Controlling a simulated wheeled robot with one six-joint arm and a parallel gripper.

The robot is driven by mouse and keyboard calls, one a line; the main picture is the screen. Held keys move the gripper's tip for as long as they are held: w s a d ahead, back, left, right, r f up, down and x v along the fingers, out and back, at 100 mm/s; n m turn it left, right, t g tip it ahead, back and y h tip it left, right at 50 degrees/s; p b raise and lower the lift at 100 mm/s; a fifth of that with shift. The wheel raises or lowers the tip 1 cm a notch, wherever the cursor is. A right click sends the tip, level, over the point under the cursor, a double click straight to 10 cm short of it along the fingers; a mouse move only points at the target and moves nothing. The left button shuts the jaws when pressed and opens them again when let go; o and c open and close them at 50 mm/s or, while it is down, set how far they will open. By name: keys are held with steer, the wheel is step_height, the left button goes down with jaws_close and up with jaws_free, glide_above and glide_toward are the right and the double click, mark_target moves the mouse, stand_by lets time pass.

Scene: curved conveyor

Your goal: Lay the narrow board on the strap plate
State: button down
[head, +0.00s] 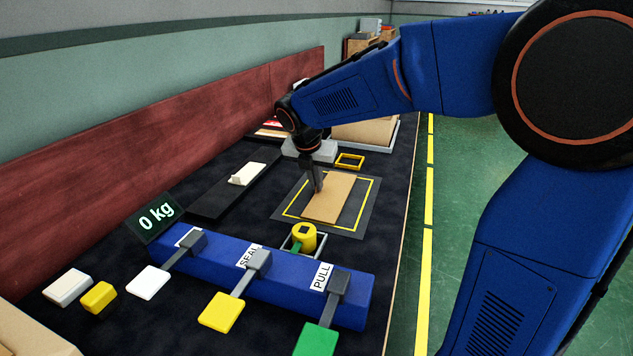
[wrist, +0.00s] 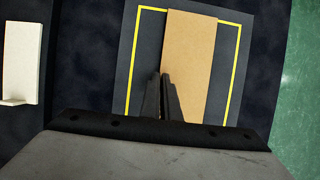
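The narrow board (head: 330,200) is a flat tan rectangle. It lies on, or very close above, a dark plate with a yellow outline (head: 286,208), which may be the strap plate; I cannot tell whether they touch. In the wrist view, the board (wrist: 200,62) lies right of the outline's middle and covers part of its far line. My gripper (head: 319,188) points down at the board's left long edge. In the wrist view, its fingertips (wrist: 161,76) are close together at that edge. Whether they pinch the board is unclear.
A blue box (head: 270,285) with several levers stands in front, with a yellow cylinder (head: 304,236) behind it. A long black plate (head: 214,196) with a white piece (head: 246,174) lies left. A yellow frame (head: 350,161) and cardboard box (head: 366,131) are behind. A 0 kg display (head: 156,217) stands left.

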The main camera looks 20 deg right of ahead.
steer(key=c, duration=2)
jaws_free()
steer(key=shift+f, duration=0.1)
steer(key=v, duration=1.2)
